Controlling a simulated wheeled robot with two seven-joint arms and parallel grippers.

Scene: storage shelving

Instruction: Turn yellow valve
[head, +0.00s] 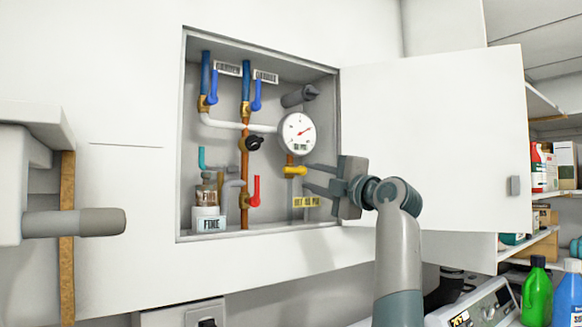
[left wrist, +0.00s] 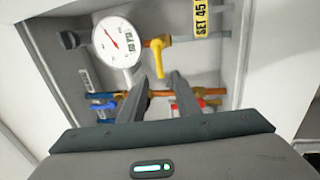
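The yellow valve (head: 295,170) sits on a pipe below the round gauge, inside an open wall cabinet. In the left wrist view the yellow valve (left wrist: 157,56) shows its short handle just beyond my fingertips. My left gripper (head: 307,178) is just right of the valve, with its two fingers apart and pointing at it. The left wrist view shows the fingers of my left gripper (left wrist: 166,76) spread with nothing held between them. One fingertip looks very close to the handle end; I cannot tell whether they touch. My right gripper is not in view.
The white gauge (head: 297,133) is just above the valve. Blue valves (head: 212,98), a black knob (head: 254,142) and a red valve (head: 255,192) are to the left. The cabinet door (head: 440,130) stands open on the right. A yellow label (head: 306,202) hangs below.

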